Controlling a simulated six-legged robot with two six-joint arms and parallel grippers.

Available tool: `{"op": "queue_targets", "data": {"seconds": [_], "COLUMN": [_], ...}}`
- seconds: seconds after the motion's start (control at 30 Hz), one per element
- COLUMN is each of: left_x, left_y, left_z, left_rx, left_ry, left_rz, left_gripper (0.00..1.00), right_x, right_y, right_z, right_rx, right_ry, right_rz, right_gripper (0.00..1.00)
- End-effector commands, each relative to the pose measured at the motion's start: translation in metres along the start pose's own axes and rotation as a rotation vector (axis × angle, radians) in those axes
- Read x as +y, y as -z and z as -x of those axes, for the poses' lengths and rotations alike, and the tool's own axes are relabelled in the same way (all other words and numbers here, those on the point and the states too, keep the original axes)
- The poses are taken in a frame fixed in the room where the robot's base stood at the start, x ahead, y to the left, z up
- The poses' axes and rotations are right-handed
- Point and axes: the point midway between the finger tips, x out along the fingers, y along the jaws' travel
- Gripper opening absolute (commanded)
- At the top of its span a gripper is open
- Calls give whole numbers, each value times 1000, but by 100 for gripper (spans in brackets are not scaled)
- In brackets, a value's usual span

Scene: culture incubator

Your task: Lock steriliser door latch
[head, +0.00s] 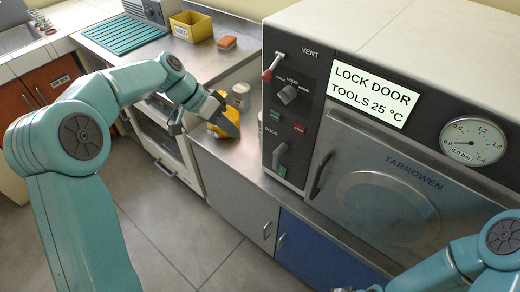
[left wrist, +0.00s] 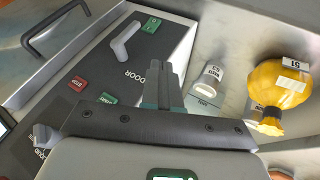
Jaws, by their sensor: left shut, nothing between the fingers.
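The steriliser (head: 375,190) stands at the right, its door shut, with a screen (head: 375,90) reading "LOCK DOOR TOOLS 25 °C". The door latch, a grey lever (head: 279,154), sits low on its dark control panel, beside a green label (head: 282,171). The latch lever also shows at upper left in the left wrist view (left wrist: 125,42), slanting, with its green label (left wrist: 152,24). My left gripper (head: 231,122) is shut and empty over the counter, left of the panel and apart from the latch. Its fingers show in the left wrist view (left wrist: 161,78). My right gripper is mostly cut off at the bottom edge.
A yellow bin (head: 191,27) stands farther back.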

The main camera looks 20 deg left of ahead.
Motion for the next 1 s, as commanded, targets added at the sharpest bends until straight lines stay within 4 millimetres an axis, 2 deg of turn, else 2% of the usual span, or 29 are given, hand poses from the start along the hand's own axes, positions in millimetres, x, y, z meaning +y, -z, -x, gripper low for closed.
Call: {"op": "queue_targets", "data": {"seconds": [0.37, 0.47, 0.87, 1.0], "left_x": [3, 2, -1, 19], "left_y": [-1, -1, 0, 1], "left_z": [-6, -18, -100, -109], "left_rx": [-1, -2, -3, 0], "left_ry": [0, -1, -1, 1], "left_rz": [0, 1, 3, 0], "left_gripper": [0, 0, 0, 0], "right_x": [0, 0, -2, -4], "right_y": [0, 0, 0, 0], "right_z": [0, 1, 6, 11], "right_rx": [0, 0, 0, 0], "right_ry": [0, 0, 0, 0], "right_rz": [0, 0, 0, 0], "right_gripper": [0, 0, 0, 0]}}
